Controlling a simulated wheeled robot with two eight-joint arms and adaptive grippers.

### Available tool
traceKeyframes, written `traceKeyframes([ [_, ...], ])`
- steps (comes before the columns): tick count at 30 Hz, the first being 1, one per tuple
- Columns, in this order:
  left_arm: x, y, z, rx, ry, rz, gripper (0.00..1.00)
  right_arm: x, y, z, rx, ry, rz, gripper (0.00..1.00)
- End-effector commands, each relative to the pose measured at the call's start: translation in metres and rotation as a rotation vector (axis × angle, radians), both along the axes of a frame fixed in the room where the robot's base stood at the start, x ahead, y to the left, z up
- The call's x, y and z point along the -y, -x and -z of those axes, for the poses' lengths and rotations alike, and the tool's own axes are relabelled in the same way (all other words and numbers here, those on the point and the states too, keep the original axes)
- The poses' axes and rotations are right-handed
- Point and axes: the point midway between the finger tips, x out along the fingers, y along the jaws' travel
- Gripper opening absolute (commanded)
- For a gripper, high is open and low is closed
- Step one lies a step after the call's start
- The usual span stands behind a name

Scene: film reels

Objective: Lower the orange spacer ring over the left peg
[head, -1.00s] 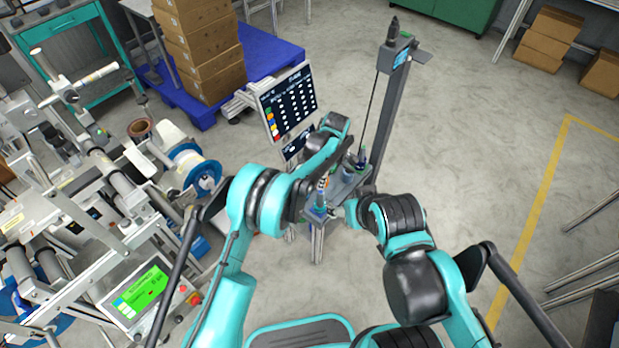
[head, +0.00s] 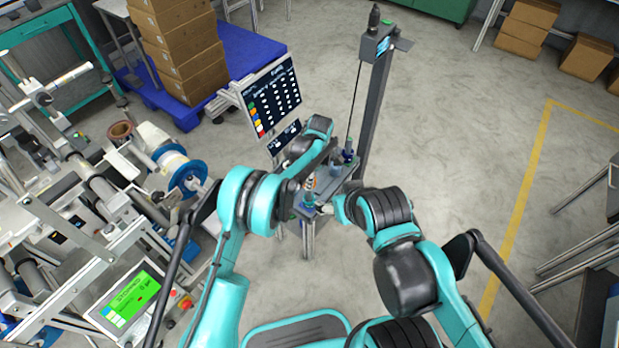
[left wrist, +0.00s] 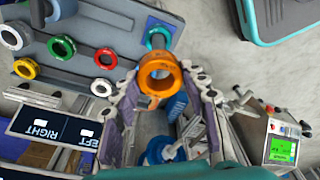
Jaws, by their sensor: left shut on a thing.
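The orange spacer ring (left wrist: 160,78) is held between the two fingertips of my left gripper (left wrist: 161,74) in the left wrist view. A grey peg with a teal ring (left wrist: 158,33) around it stands just beyond the orange ring and lines up close to its hole. I cannot tell whether the peg tip is inside the hole. In the head view the orange ring (head: 310,182) is a small patch near the left peg (head: 309,197), mostly hidden by my left arm. The end of my right arm (head: 340,208) is beside this peg; its fingers are too small to read.
Another peg (head: 347,155) stands farther back on the stand. Red (left wrist: 106,58), green (left wrist: 62,47) and yellow (left wrist: 24,68) rings lie on the grey plate, with white ones. A tall post (head: 368,110) and a display panel (head: 272,98) stand close behind.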

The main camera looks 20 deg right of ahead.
Motion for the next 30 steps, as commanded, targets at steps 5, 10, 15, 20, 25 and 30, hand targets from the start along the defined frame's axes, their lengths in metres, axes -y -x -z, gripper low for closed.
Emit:
traceKeyframes([
  [5,0.0,0.0,0.0,0.0,0.0,0.0,0.12,0.0,0.0,0.001,0.0,0.0,0.0,0.67],
  [10,0.0,0.0,0.0,0.0,0.0,0.0,0.12,0.0,0.0,0.001,0.0,0.0,0.0,0.67],
  [15,0.0,0.0,0.004,0.0,0.0,0.0,0.12,0.0,0.0,0.004,0.0,0.0,0.0,0.67],
  [20,0.0,0.0,0.009,0.0,0.0,0.0,0.12,0.0,0.0,0.009,0.0,0.0,0.0,0.67],
  [25,0.0,0.0,0.014,0.0,0.0,0.0,0.12,0.0,0.0,0.012,0.0,0.0,0.0,0.67],
  [30,0.0,0.0,0.014,0.0,0.0,0.0,0.12,0.0,0.0,0.012,0.0,0.0,0.0,0.67],
])
